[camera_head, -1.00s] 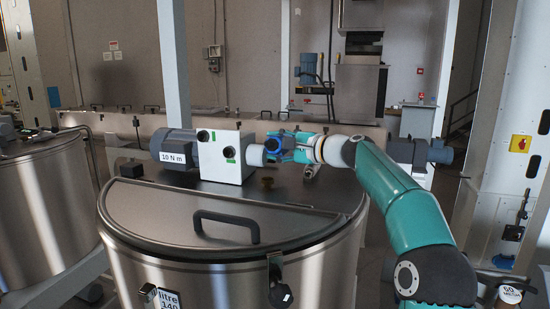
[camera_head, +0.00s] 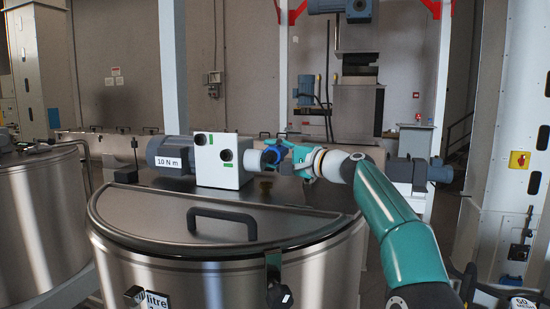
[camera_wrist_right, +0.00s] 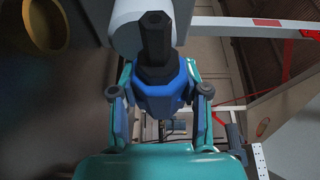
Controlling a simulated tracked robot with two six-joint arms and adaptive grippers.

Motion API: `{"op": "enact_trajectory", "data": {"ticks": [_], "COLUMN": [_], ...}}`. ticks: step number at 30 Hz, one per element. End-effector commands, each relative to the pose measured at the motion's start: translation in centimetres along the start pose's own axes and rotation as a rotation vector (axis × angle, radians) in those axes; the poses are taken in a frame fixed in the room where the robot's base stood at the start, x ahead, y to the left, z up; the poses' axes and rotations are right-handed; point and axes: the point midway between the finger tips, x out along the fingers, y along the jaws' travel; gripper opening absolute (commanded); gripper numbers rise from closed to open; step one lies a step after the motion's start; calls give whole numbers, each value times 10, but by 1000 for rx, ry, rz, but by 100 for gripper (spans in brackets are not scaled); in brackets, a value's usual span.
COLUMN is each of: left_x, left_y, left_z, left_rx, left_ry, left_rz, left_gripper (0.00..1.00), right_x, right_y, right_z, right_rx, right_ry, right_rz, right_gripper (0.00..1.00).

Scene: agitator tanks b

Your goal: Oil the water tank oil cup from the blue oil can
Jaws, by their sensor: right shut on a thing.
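My right gripper (camera_head: 285,155) is shut on the blue oil can (camera_head: 271,154), above the lid of the near steel tank (camera_head: 215,270). In the right wrist view the can (camera_wrist_right: 158,98) sits between both fingers, with its black spout (camera_wrist_right: 155,42) pointing away from the palm. A small brass cup (camera_head: 266,184) stands on the tank lid below and slightly left of the can. A brass cup (camera_wrist_right: 38,38) also shows at the upper left of the wrist view, apart from the spout. Whether this tank is the water tank is unclear. My left gripper is out of view.
A white gearbox (camera_head: 222,162) with a grey motor (camera_head: 169,156) marked 10 N m stands left of the can. Its pale round end (camera_head: 254,162) is close to the can. A black handle (camera_head: 221,221) rises from the lid's front. Another tank (camera_head: 40,225) stands left.

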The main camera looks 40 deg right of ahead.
Motion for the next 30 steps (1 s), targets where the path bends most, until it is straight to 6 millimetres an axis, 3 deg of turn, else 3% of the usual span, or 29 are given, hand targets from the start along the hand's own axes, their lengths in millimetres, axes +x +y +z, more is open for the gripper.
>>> {"op": "enact_trajectory", "data": {"ticks": [17,30], "left_x": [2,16], "left_y": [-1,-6], "left_z": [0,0], "left_rx": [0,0], "left_ry": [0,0], "left_rz": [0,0], "left_gripper": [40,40], "right_x": [-1,-2], "right_y": [-1,-15], "right_z": [0,1], "right_rx": [-10,-194], "right_ry": [0,0], "right_rz": [-6,-83], "right_gripper": [0,0]}}
